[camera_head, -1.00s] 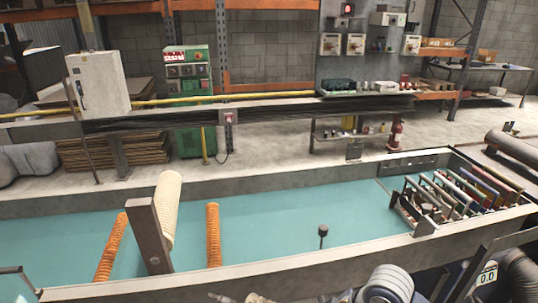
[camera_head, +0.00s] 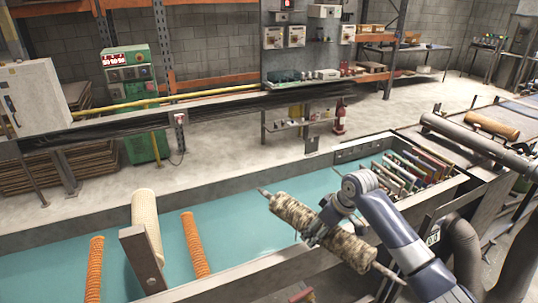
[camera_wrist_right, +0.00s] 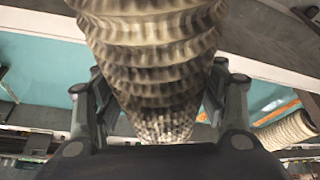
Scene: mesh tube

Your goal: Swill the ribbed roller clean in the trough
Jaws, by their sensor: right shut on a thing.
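The ribbed roller (camera_head: 347,248) is mottled brown and cream, with a thin shaft end sticking out on each side. My right gripper (camera_head: 318,230) is shut on it near the middle. In the right wrist view the ribbed roller (camera_wrist_right: 150,50) runs between the two fingers of the right gripper (camera_wrist_right: 155,105). The roller is tilted across the front wall of the trough (camera_head: 232,278), its left end over the teal liquid. It looks held above the liquid; the exact height is unclear. My left gripper is out of view.
A cream roller (camera_head: 147,222) by a grey upright (camera_head: 141,258) and two orange ribbed rollers (camera_head: 196,245) (camera_head: 94,270) stand in the trough's left part. A rack of several coloured bars (camera_head: 412,168) fills its right end. Open liquid lies between.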

